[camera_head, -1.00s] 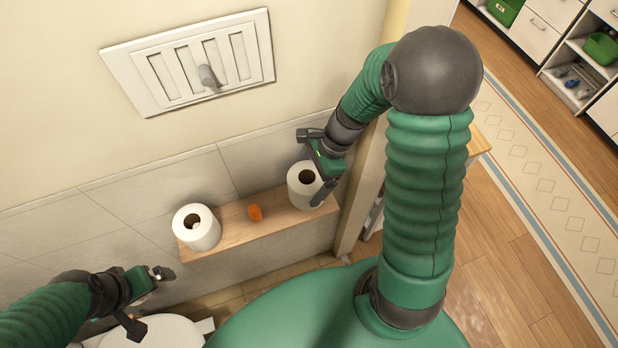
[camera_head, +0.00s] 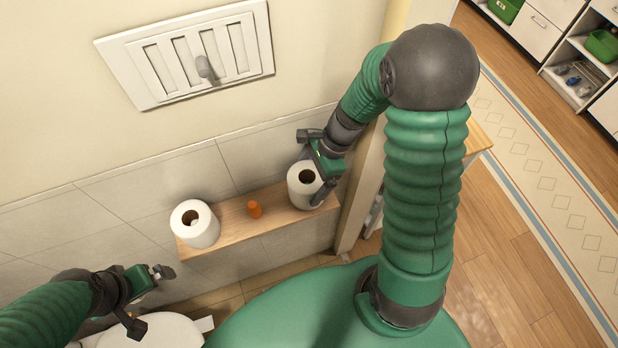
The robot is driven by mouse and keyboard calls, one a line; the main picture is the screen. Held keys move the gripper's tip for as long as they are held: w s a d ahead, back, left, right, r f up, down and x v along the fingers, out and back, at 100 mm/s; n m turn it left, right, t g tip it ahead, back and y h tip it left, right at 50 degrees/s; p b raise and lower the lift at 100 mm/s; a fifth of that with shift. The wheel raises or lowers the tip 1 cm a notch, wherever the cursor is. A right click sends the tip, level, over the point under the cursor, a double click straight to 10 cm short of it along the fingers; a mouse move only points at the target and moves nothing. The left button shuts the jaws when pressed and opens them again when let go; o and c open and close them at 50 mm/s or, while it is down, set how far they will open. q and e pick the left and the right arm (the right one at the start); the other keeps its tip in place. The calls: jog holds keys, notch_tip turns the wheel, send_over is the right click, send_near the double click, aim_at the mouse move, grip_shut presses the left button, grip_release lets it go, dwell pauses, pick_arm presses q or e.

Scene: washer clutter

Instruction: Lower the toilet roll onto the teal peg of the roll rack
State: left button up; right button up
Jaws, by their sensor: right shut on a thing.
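A white toilet roll (camera_head: 301,195) is upright at the right end of a wooden rack (camera_head: 268,231) on the wall. My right gripper (camera_head: 310,178) is shut on this roll, with one finger on its near right side. The roll's hole looks dark. I cannot tell whether its base touches the wood. A second white roll (camera_head: 200,235) stands at the left end of the rack. A short orange peg (camera_head: 255,209) stands between the rolls. No teal peg shows. My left gripper (camera_head: 147,298) is open and empty, low on the left.
A white toilet (camera_head: 160,334) is below my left gripper. A white louvred panel with a grey handle (camera_head: 207,70) is on the wall above the rack. A wall edge (camera_head: 366,185) stands close to the right of the held roll.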

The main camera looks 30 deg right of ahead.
jog(key=shift+f+b, duration=0.35)
jog(key=shift+f, duration=0.25)
jog(key=o, duration=1.3)
notch_tip(320, 180, up, 7)
jog(key=p, duration=0.7)
jog(key=shift+r, duration=0.1)
